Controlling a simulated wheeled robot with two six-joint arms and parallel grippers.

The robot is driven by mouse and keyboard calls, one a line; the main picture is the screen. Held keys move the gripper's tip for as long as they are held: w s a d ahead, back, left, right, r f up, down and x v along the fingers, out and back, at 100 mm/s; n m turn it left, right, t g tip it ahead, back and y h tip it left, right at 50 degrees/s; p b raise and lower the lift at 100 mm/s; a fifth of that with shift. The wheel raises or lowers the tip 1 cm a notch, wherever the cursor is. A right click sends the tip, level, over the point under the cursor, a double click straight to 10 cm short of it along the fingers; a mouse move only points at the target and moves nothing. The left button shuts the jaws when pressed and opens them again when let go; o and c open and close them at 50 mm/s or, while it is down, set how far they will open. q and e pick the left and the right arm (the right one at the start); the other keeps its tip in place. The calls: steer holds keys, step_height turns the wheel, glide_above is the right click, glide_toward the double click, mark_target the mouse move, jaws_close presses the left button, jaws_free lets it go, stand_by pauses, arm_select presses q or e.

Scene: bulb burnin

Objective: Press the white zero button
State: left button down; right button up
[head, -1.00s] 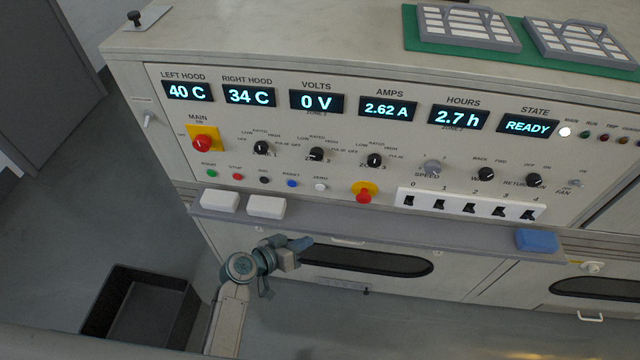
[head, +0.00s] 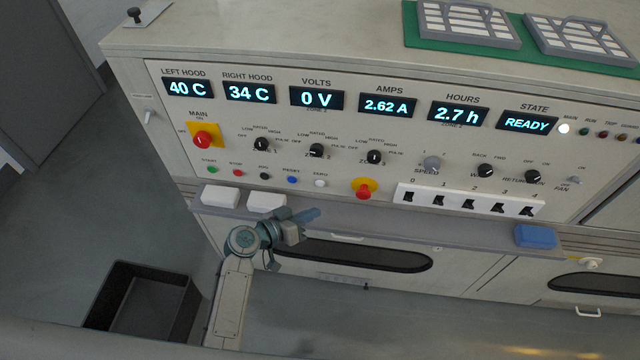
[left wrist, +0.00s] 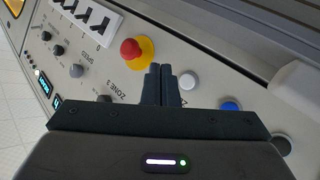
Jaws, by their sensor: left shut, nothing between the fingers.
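The white zero button (head: 320,183) is on the lower row of the panel, right of the blue reset button (head: 292,180). In the left wrist view the white button (left wrist: 188,81) shows just to the right of my fingertips, with the blue button (left wrist: 231,106) farther right. My left gripper (head: 310,215) is shut and empty, below the white button in the head view. Its shut fingers also show in the left wrist view (left wrist: 160,72), pointing toward the panel. I cannot tell the gap to the panel. My right gripper is not in view.
A red mushroom button on a yellow base (head: 363,190) is right of the white button; it is close to my fingers in the left wrist view (left wrist: 132,50). The ledge (head: 400,224) below the panel holds white blocks (head: 220,196) and a blue block (head: 535,236). VOLTS reads 0 V and STATE reads READY.

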mark_target(320, 183)
arm_select(q)
steer(key=w, duration=0.2)
steer(key=w+b, duration=0.1)
steer(key=w, duration=0.1)
steer(key=shift+w+d+f, duration=0.15)
steer(key=shift+w, duration=0.25)
steer(key=shift+w+b, duration=0.3)
steer(key=shift+w, duration=0.2)
steer(key=shift+w+d, duration=0.1)
stand_by(0.7)
steer(key=shift+w, duration=0.15)
stand_by(0.4)
steer(key=shift+w, duration=0.15)
steer(key=shift+w+b, duration=0.15)
steer(key=shift+b, duration=0.15)
